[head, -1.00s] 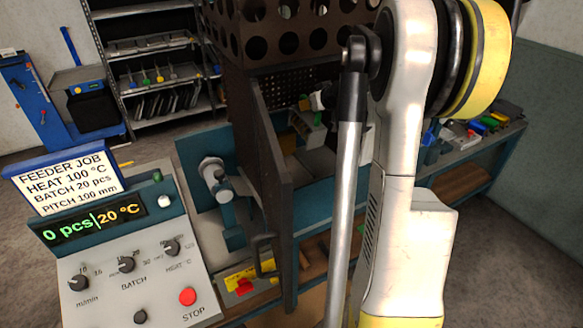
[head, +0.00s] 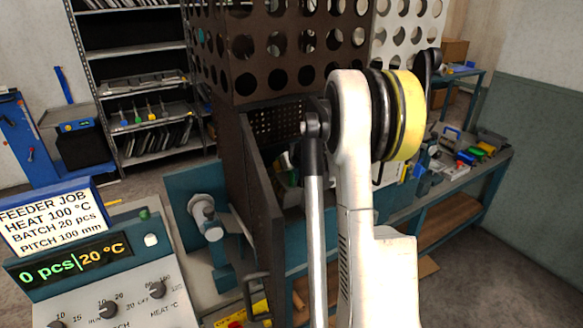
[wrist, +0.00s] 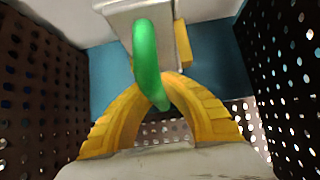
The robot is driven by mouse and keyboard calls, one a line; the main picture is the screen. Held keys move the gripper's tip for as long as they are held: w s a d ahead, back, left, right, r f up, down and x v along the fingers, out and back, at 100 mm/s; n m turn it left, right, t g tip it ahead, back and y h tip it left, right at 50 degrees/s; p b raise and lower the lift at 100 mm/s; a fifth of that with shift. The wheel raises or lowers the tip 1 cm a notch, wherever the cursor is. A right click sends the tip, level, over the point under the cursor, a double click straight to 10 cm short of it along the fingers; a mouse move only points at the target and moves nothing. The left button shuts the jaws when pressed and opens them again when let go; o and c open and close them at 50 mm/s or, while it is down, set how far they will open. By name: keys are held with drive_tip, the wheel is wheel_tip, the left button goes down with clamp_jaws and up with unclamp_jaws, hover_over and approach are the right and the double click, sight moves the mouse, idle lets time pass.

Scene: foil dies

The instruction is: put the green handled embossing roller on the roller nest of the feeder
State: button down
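In the wrist view my gripper (wrist: 158,84) has its curved yellow fingers closed around a bright green handle (wrist: 146,50). The handle lies between the fingertips and points up the picture. The roller end of this tool cannot be made out. A pale grey block (wrist: 125,8) is just beyond the handle; I cannot tell whether it is the roller nest or whether they touch. In the head view the feeder stands in the middle with its dark perforated guard (head: 285,55). My gripper is hidden there behind my arm and the guard.
Perforated dark walls stand close on the left (wrist: 40,95) and right (wrist: 285,70) of my gripper. An open dark door (head: 262,220) stands at the feeder's front. The control panel (head: 100,270) is at lower left. A shelf (head: 145,80) holds several small coloured-handled items.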

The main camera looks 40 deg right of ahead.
sight(291, 172)
drive_tip(key=shift+w+a+f+b, duration=0.15)
drive_tip(key=shift+f+b, duration=0.7)
drive_tip(key=shift+f, duration=1.25)
drive_tip(key=c, duration=1.6)
unclamp_jaws()
drive_tip(key=shift+r, duration=0.1)
drive_tip(key=p+v, duration=0.3)
drive_tip(key=v, duration=0.9)
